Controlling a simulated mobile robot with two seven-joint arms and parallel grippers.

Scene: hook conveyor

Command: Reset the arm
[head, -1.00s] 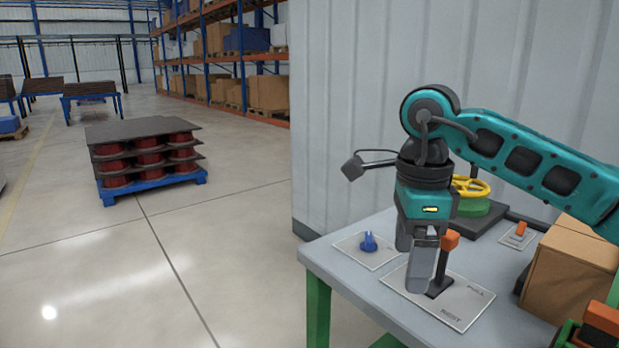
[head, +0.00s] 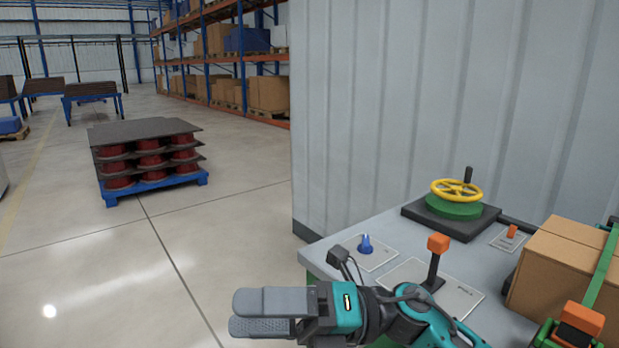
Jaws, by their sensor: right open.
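My right gripper (head: 236,315) is in the lower middle of the head view, in front of the table's left front corner. Its two grey fingers point left and are apart with nothing between them. My right arm is teal and folds back along the bottom edge. The lever with an orange knob (head: 438,243) stands upright on its white plate (head: 461,299), apart from the gripper. My left gripper does not show.
The grey table (head: 316,253) also bears a blue knob (head: 366,244), a yellow handwheel (head: 457,190) on a green base, a small orange switch (head: 512,231) and a cardboard box (head: 557,272). A corrugated wall (head: 400,110) stands behind. Open floor lies left.

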